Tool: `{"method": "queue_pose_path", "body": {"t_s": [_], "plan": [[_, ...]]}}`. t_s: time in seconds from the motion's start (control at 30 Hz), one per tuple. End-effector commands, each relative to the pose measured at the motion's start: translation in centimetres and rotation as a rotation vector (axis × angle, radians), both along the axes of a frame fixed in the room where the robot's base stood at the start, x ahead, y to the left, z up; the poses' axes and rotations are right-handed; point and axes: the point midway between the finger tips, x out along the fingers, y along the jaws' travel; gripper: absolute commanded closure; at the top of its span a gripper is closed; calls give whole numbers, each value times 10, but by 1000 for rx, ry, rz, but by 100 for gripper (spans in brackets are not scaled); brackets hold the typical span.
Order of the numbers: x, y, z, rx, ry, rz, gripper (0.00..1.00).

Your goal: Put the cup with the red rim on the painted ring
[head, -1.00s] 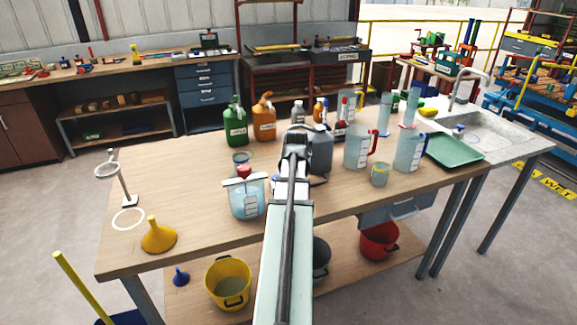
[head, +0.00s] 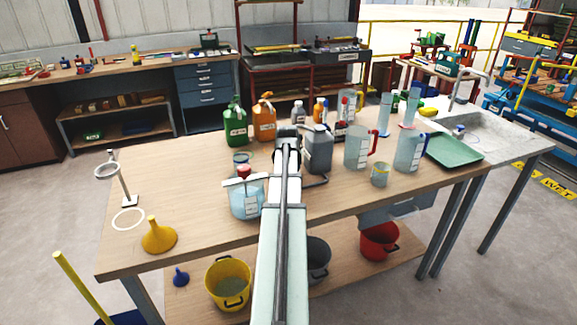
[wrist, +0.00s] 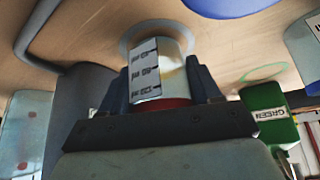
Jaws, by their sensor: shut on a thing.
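My gripper (wrist: 158,80) is shut on a clear cup (wrist: 172,65) with a white label; its red rim (wrist: 160,104) lies close to the palm. The cup's far end faces the tabletop, and a pale ring shows around it; I cannot tell whether it touches the wood. In the head view my gripper (head: 288,142) is over the middle of the table and hides the cup. A white painted ring (head: 128,219) lies at the table's left end. A thin green ring (wrist: 265,72) shows on the wood in the wrist view.
The grey jug (head: 319,150) stands just right of my gripper, the green jug (head: 235,124) and orange jug (head: 264,121) behind left. A yellow-rimmed cup (head: 380,174) stands right.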

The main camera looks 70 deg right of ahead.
Motion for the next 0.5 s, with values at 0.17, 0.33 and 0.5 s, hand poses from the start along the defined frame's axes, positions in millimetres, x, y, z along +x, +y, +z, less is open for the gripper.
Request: {"method": "queue_pose_path", "body": {"t_s": [0.17,0.33,0.5], "plan": [[0,0,-2,0,0,0,73],[0,0,-3,0,0,0,27],[0,0,-3,0,0,0,12]]}}
